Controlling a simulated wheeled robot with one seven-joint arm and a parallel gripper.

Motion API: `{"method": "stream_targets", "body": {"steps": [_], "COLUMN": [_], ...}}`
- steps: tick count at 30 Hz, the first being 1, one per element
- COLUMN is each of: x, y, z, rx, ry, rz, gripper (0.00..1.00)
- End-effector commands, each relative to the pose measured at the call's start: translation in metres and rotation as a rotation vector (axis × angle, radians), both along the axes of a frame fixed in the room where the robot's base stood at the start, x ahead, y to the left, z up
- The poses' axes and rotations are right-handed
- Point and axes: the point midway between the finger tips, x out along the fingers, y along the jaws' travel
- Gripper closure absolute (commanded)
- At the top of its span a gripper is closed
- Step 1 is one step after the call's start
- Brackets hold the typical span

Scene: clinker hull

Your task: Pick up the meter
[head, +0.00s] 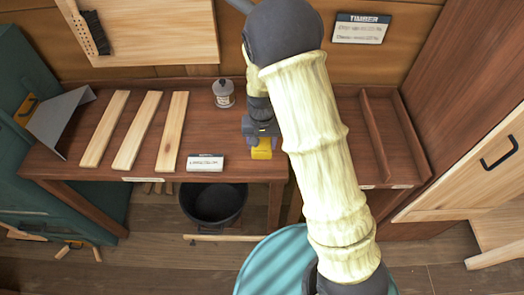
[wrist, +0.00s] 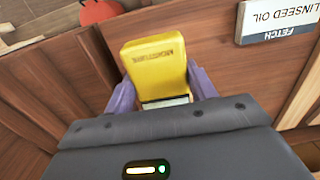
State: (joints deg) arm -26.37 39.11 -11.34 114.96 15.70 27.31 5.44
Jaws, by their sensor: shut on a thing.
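The meter is a yellow, box-shaped device with dark lettering and a pale panel at one end. In the wrist view the meter (wrist: 155,62) sits between the two purple-grey fingers of my gripper (wrist: 163,95), which is shut on it. In the head view the meter (head: 262,149) shows below my gripper (head: 262,138), near the front edge of the wooden bench (head: 225,125). I cannot tell whether it touches the bench. Part of the gripper is hidden by my arm's sleeve.
Three pale planks (head: 138,130) lie at the bench's left, with a small lidded pot (head: 223,93) behind. A black bucket (head: 213,203) is below. A walled tray (head: 385,140) is at right.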

Motion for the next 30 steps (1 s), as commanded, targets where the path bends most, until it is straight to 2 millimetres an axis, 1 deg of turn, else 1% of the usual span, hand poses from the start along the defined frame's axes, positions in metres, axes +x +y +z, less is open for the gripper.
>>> {"method": "stream_targets", "body": {"steps": [1,3,7,30], "x": [0.001,0.001,0.0,0.0], "y": [0.0,0.0,0.0,0.001], "z": [0.008,0.017,0.025,0.026], "rx": [0.002,0.001,0.0,0.0], "ry": [-0.004,-0.003,0.0,0.001], "rz": [-0.001,0.0,0.0,0.002], "gripper": [0.71,0.71,0.71,0.71]}}
